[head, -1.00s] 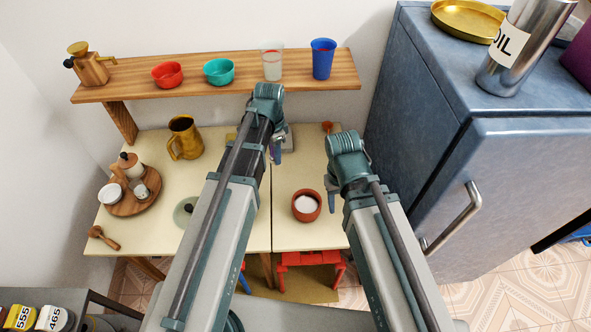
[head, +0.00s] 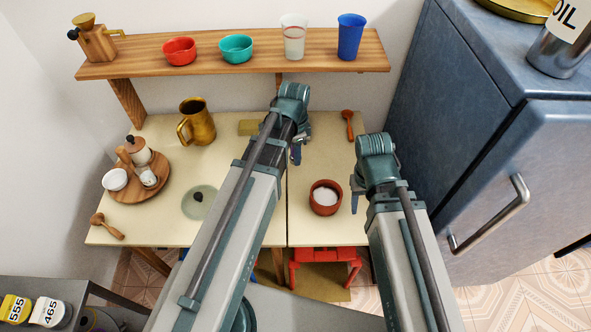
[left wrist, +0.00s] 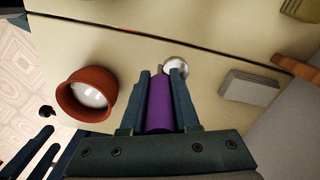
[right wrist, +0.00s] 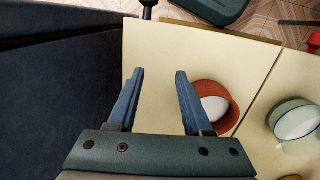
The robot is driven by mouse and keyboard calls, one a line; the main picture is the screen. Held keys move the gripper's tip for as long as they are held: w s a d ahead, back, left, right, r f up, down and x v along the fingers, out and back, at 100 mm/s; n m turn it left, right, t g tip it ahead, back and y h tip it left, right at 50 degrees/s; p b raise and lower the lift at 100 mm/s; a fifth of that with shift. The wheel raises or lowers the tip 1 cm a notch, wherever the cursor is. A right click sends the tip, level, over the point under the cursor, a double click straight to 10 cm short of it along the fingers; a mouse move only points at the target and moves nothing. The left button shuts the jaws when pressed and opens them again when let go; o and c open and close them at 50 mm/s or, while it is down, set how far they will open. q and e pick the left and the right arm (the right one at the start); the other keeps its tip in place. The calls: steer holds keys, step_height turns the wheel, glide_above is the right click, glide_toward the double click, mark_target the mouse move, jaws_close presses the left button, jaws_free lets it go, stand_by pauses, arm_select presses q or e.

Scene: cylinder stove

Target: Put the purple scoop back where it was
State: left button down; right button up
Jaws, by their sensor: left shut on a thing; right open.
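My left gripper (head: 296,152) is shut on the purple scoop (left wrist: 160,105). In the left wrist view the purple handle lies between the fingers and the silvery round end (left wrist: 176,65) points away from the gripper. In the head view the scoop is mostly hidden by my left gripper and arm. The scoop is over the right part of the cream table, behind the brown bowl. My right gripper (right wrist: 158,75) is open and empty, to the right of the brown bowl in the head view (head: 355,195).
A brown bowl (head: 325,198) with white contents stands between the grippers' positions. A grey block (left wrist: 250,87) lies near the scoop. A shelf (head: 230,55) overhangs the back; a blue fridge (head: 480,150) stands right.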

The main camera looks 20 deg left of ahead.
arm_select(q)
steer(key=shift+f, duration=0.5)
arm_select(e)
steer(key=shift+f, duration=0.5)
arm_select(q)
step_height(320, 180, down, 4)
steer(key=b, duration=0.3)
steer(key=shift+r+b, duration=0.25)
steer(key=shift+b, duration=0.05)
arm_select(e)
step_height(320, 180, down, 3)
steer(key=shift+f, duration=0.2)
arm_select(q)
steer(key=shift+f, duration=0.2)
arm_select(e)
steer(key=shift+f, duration=0.2)
arm_select(q)
steer(key=c, duration=0.7)
jaws_free()
steer(key=shift+r, duration=0.1)
steer(key=shift+o, duration=0.2)
steer(key=shift+r, duration=0.1)
arm_select(e)
steer(key=shift+r, duration=0.2)
